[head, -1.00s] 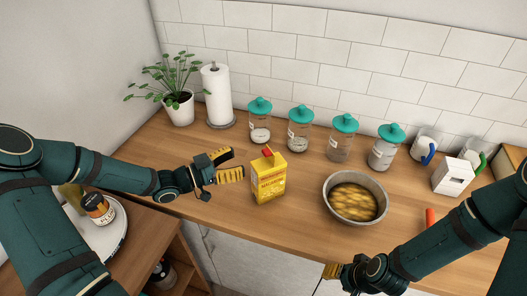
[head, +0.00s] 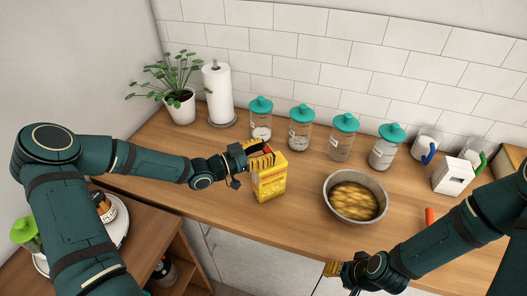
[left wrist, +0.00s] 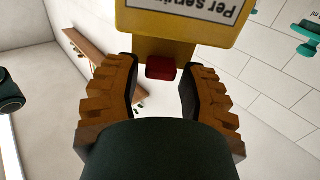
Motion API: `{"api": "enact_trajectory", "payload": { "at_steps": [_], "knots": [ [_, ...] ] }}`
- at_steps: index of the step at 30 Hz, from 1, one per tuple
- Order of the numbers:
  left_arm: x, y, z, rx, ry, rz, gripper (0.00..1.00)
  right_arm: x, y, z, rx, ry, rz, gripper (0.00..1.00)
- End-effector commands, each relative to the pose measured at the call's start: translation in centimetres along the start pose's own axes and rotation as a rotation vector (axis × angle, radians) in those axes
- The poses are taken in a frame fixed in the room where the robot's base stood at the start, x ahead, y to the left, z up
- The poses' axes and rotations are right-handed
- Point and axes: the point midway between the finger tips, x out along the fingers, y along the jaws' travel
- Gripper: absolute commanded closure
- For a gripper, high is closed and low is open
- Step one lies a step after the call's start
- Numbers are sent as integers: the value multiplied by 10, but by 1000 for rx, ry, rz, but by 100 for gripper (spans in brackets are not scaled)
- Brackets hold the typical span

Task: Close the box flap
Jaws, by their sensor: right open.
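A yellow box (head: 270,182) with printed text stands upright on the wooden counter (head: 222,212). My left gripper (head: 260,158) is at its top, just to the left, and covers most of the flap in the head view. In the left wrist view the box (left wrist: 184,22) is ahead, with its text upside down. The red-tipped flap (left wrist: 160,68) shows between the spread fingers of my left gripper (left wrist: 158,75), with gaps on both sides. My right gripper (head: 335,268) is low at the counter's front edge, away from the box, and its fingers are only partly visible.
A metal bowl of yellow food (head: 354,197) stands right of the box. Several teal-lidded jars (head: 300,134) line the back. A paper towel roll (head: 218,92) and a plant (head: 178,85) stand at the back left. A white carton (head: 453,176) is at the right. Counter before the box is clear.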

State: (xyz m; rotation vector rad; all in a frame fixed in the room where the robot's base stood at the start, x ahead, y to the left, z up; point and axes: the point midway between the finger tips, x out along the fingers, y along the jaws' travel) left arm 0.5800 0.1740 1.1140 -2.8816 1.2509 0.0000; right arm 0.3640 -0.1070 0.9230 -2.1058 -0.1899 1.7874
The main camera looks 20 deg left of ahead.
Motion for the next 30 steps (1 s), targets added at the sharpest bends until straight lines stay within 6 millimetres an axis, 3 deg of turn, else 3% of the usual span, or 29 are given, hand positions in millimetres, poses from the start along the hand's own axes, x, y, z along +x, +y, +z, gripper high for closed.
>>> {"api": "enact_trajectory", "payload": {
  "at_steps": [1,3,19,30],
  "knots": [
    [0,0,0,0,0,0,80,0,0,0,0,0,0,53],
    [0,0,0,0,0,0,100,0,0,0,0,0,0,53],
    [3,0,-3,4,-51,2,100,-2,-1,0,0,0,0,53],
    [17,1,-8,8,-313,3,100,-8,-3,-1,-2,-1,-1,53]
  ]
}}
